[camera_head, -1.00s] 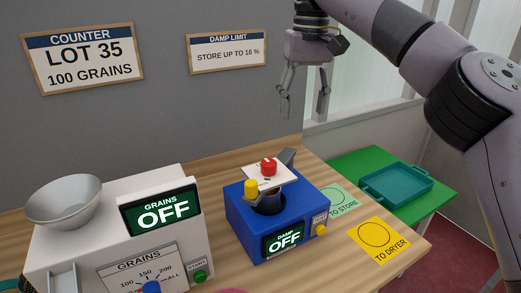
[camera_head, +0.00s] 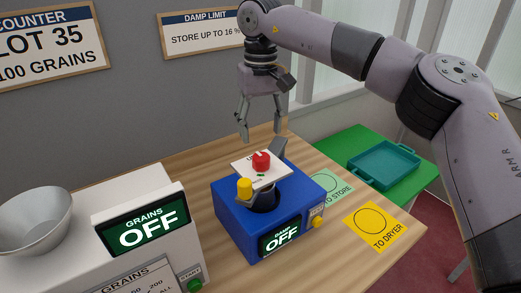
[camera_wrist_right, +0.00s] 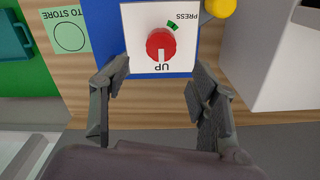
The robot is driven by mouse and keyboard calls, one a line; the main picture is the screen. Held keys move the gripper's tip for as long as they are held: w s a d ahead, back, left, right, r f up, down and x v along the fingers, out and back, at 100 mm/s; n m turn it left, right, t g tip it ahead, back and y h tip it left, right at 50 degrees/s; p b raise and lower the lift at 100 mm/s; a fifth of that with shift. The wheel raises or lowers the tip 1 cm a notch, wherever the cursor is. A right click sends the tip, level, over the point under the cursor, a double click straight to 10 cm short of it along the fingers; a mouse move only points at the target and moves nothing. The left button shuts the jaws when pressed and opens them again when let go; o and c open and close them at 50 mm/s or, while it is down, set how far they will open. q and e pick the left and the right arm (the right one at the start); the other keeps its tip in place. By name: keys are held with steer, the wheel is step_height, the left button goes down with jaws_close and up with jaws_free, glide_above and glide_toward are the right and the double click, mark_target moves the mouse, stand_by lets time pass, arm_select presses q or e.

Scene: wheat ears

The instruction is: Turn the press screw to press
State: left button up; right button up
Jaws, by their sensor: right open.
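The press screw is a red knob (camera_head: 261,161) on a white plate (camera_head: 248,172) above the blue damp meter (camera_head: 234,222). In the right wrist view the red knob (camera_wrist_right: 161,44) has a white mark pointing to "UP"; a green mark lies by "PRESS". The meter's display (camera_head: 281,238) reads "DAMP OFF". My right gripper (camera_head: 262,138) points down, open and empty, above and behind the knob. In the right wrist view the fingers (camera_wrist_right: 166,88) are spread, with the knob ahead of the gap between them, not touched. My left gripper is not in view.
A grain counter (camera_head: 150,225) with a metal bowl (camera_head: 35,220) stands at left. A yellow knob (camera_head: 245,188) sits by the plate's left edge. "TO STORE" (camera_head: 332,188) and "TO DRYER" (camera_head: 375,228) mats lie right. A teal tray (camera_head: 384,162) rests on a green surface.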

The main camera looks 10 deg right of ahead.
mark_target(261, 155)
step_height(261, 155, down, 6)
steer(key=shift+s+r+p, duration=0.1)
steer(key=shift+p, duration=0.55)
steer(key=shift+f, duration=0.65)
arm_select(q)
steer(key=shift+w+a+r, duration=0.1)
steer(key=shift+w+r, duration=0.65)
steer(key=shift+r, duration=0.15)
arm_select(e)
steer(key=c, duration=1.2)
